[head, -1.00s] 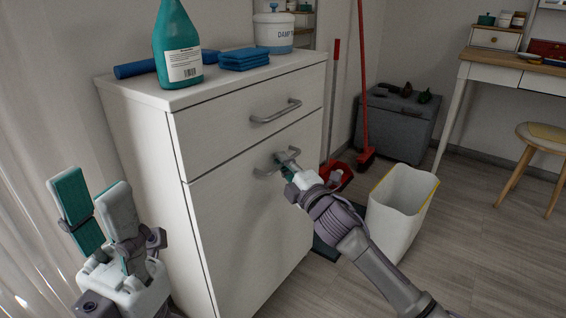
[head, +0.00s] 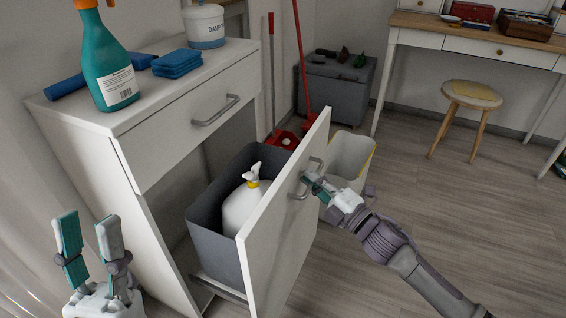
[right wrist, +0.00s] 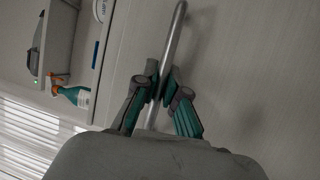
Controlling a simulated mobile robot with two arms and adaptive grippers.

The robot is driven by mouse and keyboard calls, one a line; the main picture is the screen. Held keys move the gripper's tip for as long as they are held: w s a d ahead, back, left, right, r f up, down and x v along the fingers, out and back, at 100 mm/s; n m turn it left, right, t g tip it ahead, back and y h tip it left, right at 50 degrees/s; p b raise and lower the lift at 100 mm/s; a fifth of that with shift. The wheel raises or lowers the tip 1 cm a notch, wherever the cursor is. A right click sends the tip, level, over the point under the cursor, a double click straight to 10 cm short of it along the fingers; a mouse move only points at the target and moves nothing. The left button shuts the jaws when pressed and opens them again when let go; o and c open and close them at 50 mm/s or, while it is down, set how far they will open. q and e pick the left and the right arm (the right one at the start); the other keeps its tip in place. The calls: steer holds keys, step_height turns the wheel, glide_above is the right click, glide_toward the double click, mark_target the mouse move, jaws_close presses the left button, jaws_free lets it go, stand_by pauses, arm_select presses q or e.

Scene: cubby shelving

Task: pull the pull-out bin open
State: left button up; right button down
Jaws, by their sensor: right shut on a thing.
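The pull-out bin's white front panel (head: 282,232) stands well out from the white cabinet (head: 95,165) in the head view. Behind the panel a dark grey bin (head: 213,238) is exposed, with a white bottle with a yellow collar (head: 240,205) in it. My right gripper (head: 309,184) is at the panel's bar handle (head: 318,163). The right wrist view shows its fingers closed around the handle bar (right wrist: 175,40). My left gripper (head: 88,240) is empty at the lower left, its two fingers apart, in front of the cabinet's side.
A drawer (head: 190,120) above the bin is shut. A white waste bin (head: 348,155) stands close behind the panel.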

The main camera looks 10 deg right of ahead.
arm_select(q)
steer(key=shift+w+d+f+g+y+p, duration=0.2)
steer(key=shift+w+f+g, duration=0.4)
steer(key=shift+w, duration=0.25)
steer(key=shift+w+d+f+g+y+p, duration=0.1)
steer(key=shift+w+f+g+y+p, duration=0.2)
steer(key=shift+w+g, duration=0.45)
steer(key=shift+w+d+f+g+y, duration=0.15)
steer(key=shift+w+f+g, duration=0.4)
steer(key=shift+w, duration=0.4)
arm_select(e)
steer(key=s+d, duration=0.4)
steer(key=d, duration=0.2)
steer(key=shift+s, duration=0.2)
steer(key=c, duration=1.5)
jaws_free()
steer(key=v, duration=1.2)
